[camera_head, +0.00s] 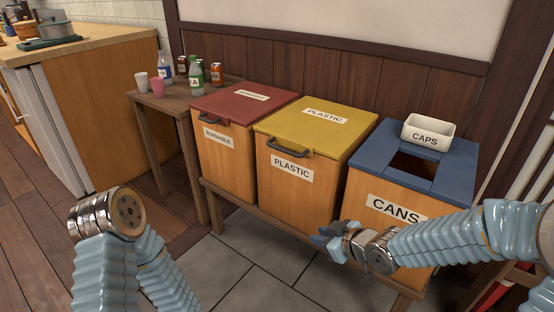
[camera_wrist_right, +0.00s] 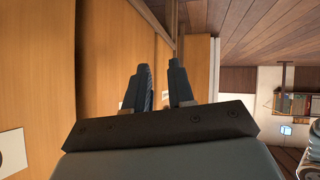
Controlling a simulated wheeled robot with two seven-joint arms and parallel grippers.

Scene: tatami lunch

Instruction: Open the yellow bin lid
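The yellow lid (camera_head: 312,125) lies shut on the middle wooden bin (camera_head: 292,192), which is labelled PLASTIC. A dark handle (camera_head: 289,149) sits at the lid's front edge. My right gripper (camera_head: 322,241) is low in front of the bins, below and to the right of the handle and apart from it. In the right wrist view, its two fingers (camera_wrist_right: 160,84) stand apart with nothing between them. My left arm shows at the lower left of the head view, but its gripper cannot be seen.
A red-lidded bin (camera_head: 236,104) stands left, shut. A blue-topped cans bin (camera_head: 440,160) stands right, with a white CAPS box (camera_head: 428,132) on top. Bottles, cans and cups stand on a small wooden table (camera_head: 174,101). Grey floor tiles (camera_head: 262,285) before the bins are clear.

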